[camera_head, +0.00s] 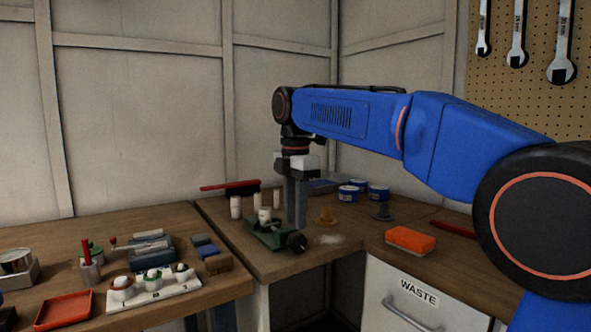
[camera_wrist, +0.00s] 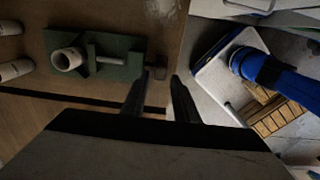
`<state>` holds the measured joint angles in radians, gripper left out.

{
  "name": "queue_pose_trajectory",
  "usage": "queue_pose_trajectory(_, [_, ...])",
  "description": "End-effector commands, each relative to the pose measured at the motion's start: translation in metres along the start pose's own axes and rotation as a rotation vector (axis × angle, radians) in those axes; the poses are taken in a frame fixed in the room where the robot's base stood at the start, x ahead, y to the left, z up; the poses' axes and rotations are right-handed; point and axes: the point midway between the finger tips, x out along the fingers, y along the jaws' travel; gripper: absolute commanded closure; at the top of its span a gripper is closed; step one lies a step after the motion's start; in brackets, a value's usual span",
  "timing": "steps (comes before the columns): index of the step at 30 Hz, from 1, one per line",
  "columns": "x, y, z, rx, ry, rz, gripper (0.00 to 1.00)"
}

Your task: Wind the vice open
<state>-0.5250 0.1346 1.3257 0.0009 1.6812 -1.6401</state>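The green vice (camera_head: 262,236) stands on the far bench near its front edge, with a dark knob-like handle (camera_head: 297,242) at its right end. In the wrist view the vice (camera_wrist: 120,67) is at the upper left, with its screw and handle (camera_wrist: 157,73) pointing right. A white hollow cylinder (camera_wrist: 67,60) sits at its jaw end; I cannot tell how tightly it is held. My gripper (camera_head: 296,226) points down just above the handle. In the wrist view its fingers (camera_wrist: 158,84) are apart with nothing between them; the handle lies just beyond the gap.
The bench edge drops away in front of the handle.

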Motion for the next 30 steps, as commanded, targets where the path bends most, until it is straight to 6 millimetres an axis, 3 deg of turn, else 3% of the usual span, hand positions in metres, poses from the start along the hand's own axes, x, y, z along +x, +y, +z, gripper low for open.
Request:
queue_pose_trajectory(18, [-0.093,0.001,0.0,0.0,-0.001,0.0,0.73])
queue_pose_trajectory(30, [-0.109,0.0,0.0,0.0,-0.001,0.0,0.73])
